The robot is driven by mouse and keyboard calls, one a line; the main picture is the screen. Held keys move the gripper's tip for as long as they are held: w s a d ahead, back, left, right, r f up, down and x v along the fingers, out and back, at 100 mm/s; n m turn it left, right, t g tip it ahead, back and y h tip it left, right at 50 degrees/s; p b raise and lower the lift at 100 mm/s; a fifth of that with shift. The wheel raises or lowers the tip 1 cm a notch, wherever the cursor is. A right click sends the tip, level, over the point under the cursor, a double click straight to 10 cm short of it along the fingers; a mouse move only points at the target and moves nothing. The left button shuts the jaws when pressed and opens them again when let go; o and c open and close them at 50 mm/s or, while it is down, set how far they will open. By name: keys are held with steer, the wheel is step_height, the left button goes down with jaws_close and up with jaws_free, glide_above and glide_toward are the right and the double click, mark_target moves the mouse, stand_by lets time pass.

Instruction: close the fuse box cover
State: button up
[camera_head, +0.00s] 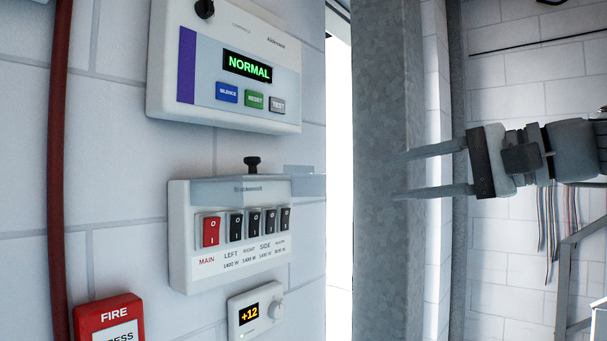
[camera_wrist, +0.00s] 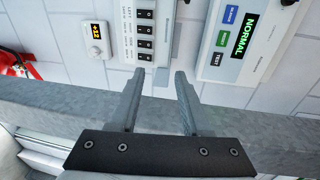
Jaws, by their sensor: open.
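The fuse box (camera_head: 232,272) is a white wall box with one red switch and several black switches. Its clear cover (camera_head: 305,185) stands raised, sticking out from the box's top edge over the uncovered switches, with a black knob (camera_head: 252,163) above it. In the wrist view the fuse box (camera_wrist: 128,46) is at top centre, with the cover (camera_wrist: 165,42) along its right side. My gripper (camera_head: 398,175) is open and empty, to the right of the box at about the cover's height. In the wrist view its fingertips (camera_wrist: 160,73) point toward the cover's end; I see no clear contact.
A control panel reading NORMAL (camera_head: 245,105) is above the fuse box. A small +12 display unit (camera_head: 257,310) and a red fire call point (camera_head: 110,318) are below. A red pipe (camera_head: 60,170) runs up the left. A grey metal post (camera_head: 385,260) stands behind my fingers.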

mark_target(301, 167)
steer(key=shift+n+y, duration=0.3)
steer(key=shift+y, duration=0.3)
steer(key=r+p+x, duration=0.1)
steer(key=x, duration=0.5)
steer(key=p+x, duration=0.1)
steer(key=x, duration=0.5)
steer(key=r+p+x, duration=0.1)
steer(key=x, duration=0.5)
steer(key=shift+s+a+r, duration=0.1)
steer(key=shift+a+r, duration=0.15)
steer(key=shift+r, duration=0.1)
jaws_close()
steer(key=shift+r, duration=0.1)
